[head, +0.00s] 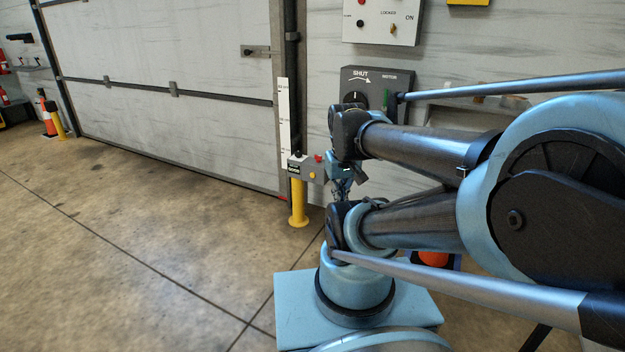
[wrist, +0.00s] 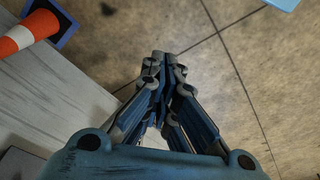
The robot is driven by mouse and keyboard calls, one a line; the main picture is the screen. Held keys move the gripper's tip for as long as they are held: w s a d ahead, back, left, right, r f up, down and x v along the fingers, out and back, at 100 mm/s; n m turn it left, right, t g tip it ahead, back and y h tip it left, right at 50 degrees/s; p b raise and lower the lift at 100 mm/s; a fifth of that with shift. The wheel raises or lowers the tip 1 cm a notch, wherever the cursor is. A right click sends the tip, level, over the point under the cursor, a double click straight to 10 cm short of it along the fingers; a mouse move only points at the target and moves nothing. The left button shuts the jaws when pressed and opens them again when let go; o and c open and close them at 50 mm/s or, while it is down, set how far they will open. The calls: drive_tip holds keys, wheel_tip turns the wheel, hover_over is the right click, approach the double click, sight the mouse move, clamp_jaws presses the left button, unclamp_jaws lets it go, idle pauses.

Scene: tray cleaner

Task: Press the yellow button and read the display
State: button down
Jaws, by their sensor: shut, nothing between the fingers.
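The yellow button (head: 312,175) is on a small grey box (head: 302,166) on a yellow post beside the roller door. A red button (head: 318,158) is at the box's upper right. A small dark display (head: 293,168) with a greenish patch is on its left part; any reading is too small to make out. My gripper (head: 342,192) hangs just right of the box, partly hidden by my arm. In the wrist view my gripper (wrist: 160,58) is shut and empty, with floor beyond its fingertips. The box and button do not show there.
The yellow post (head: 298,205) stands near the door edge. A wall panel with a SHUT dial (head: 356,97) and a switch panel (head: 382,22) are above right.

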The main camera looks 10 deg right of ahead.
drive_tip(key=w+d+r+n+h, duration=0.1)
drive_tip(key=w+r+n, duration=0.2)
drive_tip(key=w, duration=0.7)
drive_tip(key=w+r+n+h, duration=0.1)
drive_tip(key=w+r+n, duration=0.15)
drive_tip(key=w, duration=0.75)
drive_tip(key=w+f+n+t+h, duration=0.1)
drive_tip(key=w+f+n, duration=0.1)
drive_tip(key=w, duration=0.9)
drive_tip(key=w+f+n+t, duration=0.1)
drive_tip(key=w+f+n, duration=0.15)
drive_tip(key=w, duration=0.85)
drive_tip(key=w+a+f+n+t+h, duration=0.1)
drive_tip(key=w+a+f+n, duration=0.1)
drive_tip(key=w+f, duration=0.65)
drive_tip(key=w+a+f+n+h, duration=0.1)
drive_tip(key=w+f+n, duration=0.2)
drive_tip(key=w+f, duration=0.55)
drive_tip(key=w+a+f+n, duration=0.1)
drive_tip(key=w+f+n, duration=0.1)
drive_tip(key=f, duration=0.8)
drive_tip(key=w+a+f+n+t, duration=0.1)
drive_tip(key=w+f, duration=0.3)
drive_tip(key=f, duration=0.5)
drive_tip(key=shift+w+a+f+n+h, duration=0.3)
drive_tip(key=shift+w+a+f+n, duration=0.1)
drive_tip(key=shift+n, duration=0.3)
drive_tip(key=shift+w+d, duration=0.1)
drive_tip(key=shift+w, duration=0.05)
